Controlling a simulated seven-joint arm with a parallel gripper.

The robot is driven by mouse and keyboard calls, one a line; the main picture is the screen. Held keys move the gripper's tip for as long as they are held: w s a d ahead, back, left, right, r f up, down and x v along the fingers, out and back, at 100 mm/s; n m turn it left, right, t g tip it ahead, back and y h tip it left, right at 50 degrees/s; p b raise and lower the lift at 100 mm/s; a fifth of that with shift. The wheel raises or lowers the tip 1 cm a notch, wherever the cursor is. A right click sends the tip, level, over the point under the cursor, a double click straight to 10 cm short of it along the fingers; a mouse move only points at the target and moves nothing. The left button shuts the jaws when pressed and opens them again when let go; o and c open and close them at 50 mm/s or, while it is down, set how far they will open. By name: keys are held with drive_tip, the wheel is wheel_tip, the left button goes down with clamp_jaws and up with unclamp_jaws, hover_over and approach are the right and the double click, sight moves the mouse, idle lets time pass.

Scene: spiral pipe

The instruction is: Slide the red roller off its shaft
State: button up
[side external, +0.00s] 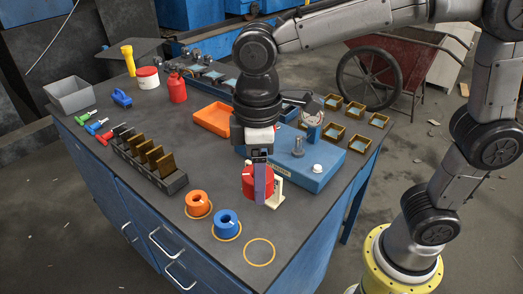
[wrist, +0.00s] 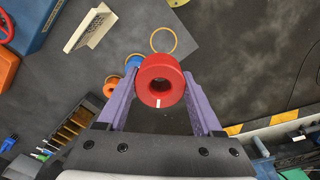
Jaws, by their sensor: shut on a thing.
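The red roller (side external: 250,181) is held between the purple fingers of my gripper (side external: 262,186), above the front of the workbench. In the wrist view the red roller (wrist: 160,79) sits between both fingertips of the gripper (wrist: 160,92). Its bore is open and dark, with no shaft seen in it, and it bears a white mark. The cream bracket (wrist: 89,27) appears apart from the roller in the wrist view. In the side view the bracket (side external: 279,189) stands just right of the fingers, partly hidden. The shaft itself cannot be made out.
An orange roller (side external: 198,205) and a blue roller (side external: 227,224) stand on the bench in front, beside an empty yellow ring (side external: 259,252). The blue base (side external: 313,173) lies behind the gripper. A slotted rack (side external: 150,160) is at left.

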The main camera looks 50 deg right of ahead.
approach(259, 252)
drive_tip(key=shift+f, duration=3.15)
drive_tip(key=o, duration=1.4)
wheel_tip(259, 252, up, 14)
